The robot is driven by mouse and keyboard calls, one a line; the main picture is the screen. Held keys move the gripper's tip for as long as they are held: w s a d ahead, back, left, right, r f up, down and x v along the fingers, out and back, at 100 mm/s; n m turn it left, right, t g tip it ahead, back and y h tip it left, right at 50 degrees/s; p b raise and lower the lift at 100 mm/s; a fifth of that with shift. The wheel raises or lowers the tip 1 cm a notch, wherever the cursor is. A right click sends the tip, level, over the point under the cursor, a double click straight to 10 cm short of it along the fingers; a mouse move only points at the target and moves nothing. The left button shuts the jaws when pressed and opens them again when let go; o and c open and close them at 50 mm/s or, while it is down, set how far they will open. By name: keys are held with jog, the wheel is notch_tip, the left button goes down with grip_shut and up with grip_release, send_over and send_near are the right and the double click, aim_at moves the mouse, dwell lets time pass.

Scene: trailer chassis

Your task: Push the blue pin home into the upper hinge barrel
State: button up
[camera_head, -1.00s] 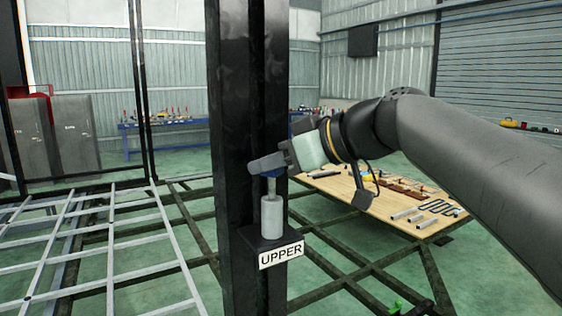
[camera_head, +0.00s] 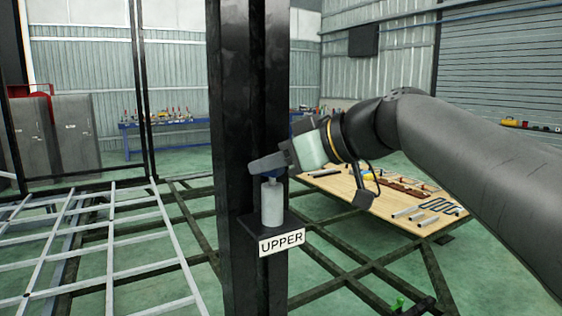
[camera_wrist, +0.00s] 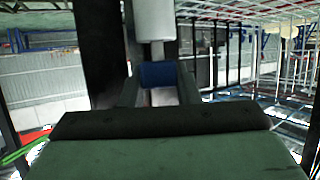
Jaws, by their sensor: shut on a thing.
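The upper hinge barrel (camera_head: 272,204) is a light grey upright cylinder on a dark bracket, with a white UPPER label (camera_head: 281,243) on its front. My gripper (camera_head: 268,164) is above the barrel, shut on the pin's blue head. The blue head (camera_wrist: 158,75) shows between the fingers in the wrist view. A short length of the pin's grey shank (camera_wrist: 157,49) shows between the head and the barrel (camera_wrist: 155,20). The shank lines up with the barrel and its lower part is hidden inside. The head stays apart from the barrel's top.
A dark post (camera_head: 235,120) stands directly behind the barrel, close to my gripper. A wooden table (camera_head: 350,188) with tools and metal pieces is at the right behind. Chassis rails (camera_head: 330,295) lie below, and a light grey grid (camera_head: 95,235) is at the left.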

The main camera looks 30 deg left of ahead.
jog(key=shift+f+b, duration=0.85)
jog(key=o, duration=1.1)
jog(key=shift+c, duration=0.2)
jog(key=v, duration=1.7)
jog(key=shift+d+b, duration=0.3)
jog(key=shift+b, duration=0.05)
jog(key=shift+r, duration=0.1)
jog(key=w+d+f+m+t+h+p, duration=0.1)
jog(key=d+f+m+h+p, duration=0.3)
jog(key=f, duration=0.6)
jog(key=w+d+f+m+t+h+b, duration=0.1)
jog(key=d+f+m+h, duration=0.1)
jog(key=d+f+m, duration=0.7)
jog(key=s+d+f+m+h+p, duration=0.1)
jog(key=s+d+f+h, duration=0.1)
jog(key=s+d+f, duration=0.2)
jog(key=s+d+f+m+g+h+p, duration=0.1)
jog(key=s+d+f, duration=0.3)
jog(key=f, duration=0.7)
jog(key=s+d+f+m+h+p, duration=0.1)
jog(key=s+d+f+h, duration=0.3)
jog(key=f, duration=0.4)
jog(key=shift+s+f+m, duration=0.15)
jog(key=shift+s+m, duration=0.6)
jog(key=shift+m, duration=0.15)
